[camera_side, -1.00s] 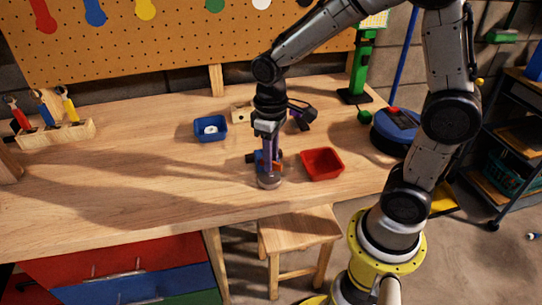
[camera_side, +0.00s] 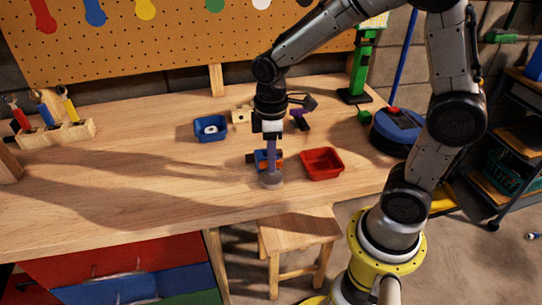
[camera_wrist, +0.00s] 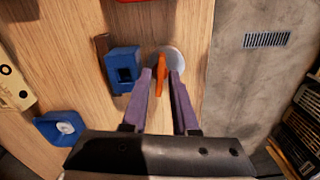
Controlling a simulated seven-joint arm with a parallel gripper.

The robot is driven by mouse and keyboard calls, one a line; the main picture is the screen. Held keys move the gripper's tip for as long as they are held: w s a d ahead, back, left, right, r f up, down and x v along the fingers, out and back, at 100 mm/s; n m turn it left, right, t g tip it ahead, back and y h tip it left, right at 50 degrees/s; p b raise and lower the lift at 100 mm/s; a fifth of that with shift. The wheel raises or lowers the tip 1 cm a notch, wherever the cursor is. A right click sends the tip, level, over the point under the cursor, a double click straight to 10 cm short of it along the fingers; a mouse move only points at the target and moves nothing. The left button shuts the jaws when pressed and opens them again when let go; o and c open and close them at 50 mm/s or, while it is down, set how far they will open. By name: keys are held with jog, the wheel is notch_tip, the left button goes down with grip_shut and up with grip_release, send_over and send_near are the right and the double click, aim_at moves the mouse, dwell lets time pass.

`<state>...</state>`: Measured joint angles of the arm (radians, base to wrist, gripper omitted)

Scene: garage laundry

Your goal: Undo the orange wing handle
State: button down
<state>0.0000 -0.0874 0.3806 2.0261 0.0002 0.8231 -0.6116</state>
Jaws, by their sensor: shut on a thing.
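The orange wing handle (camera_wrist: 161,76) shows in the wrist view, standing between the two purple fingers of my gripper (camera_wrist: 160,73). It is upright in the picture and lies over a round grey disc (camera_wrist: 176,57) near the bench edge. My gripper is shut on the handle; contact with each finger is hard to make out. In the side view my gripper (camera_side: 271,169) points straight down over the grey disc (camera_side: 271,181), and its fingers hide most of the handle. A blue block (camera_wrist: 122,69) with a dark opening sits just left of the handle in the wrist view.
A red tray (camera_side: 335,164) stands close right of my gripper. A blue tray (camera_side: 210,137) with a white ring-like piece is behind and left. The left bench is mostly clear.

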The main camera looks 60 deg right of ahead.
aim_at(277, 176)
jog(key=shift+r, duration=0.1)
jog(key=c, duration=0.9)
grip_release()
jog(key=shift+c, duration=0.2)
notch_tip(277, 176, up, 14)
jog(key=s+r+t, duration=0.2)
jog(key=s+r, duration=0.1)
jog(key=s, duration=0.4)
jog(key=s+f+m+t, duration=0.3)
jog(key=s+f+m, duration=0.2)
jog(key=s+m, duration=0.1)
jog(key=shift+s+f+m+t, duration=0.15)
jog(key=shift+f+m+t, duration=0.15)
jog(key=shift+m, duration=0.2)
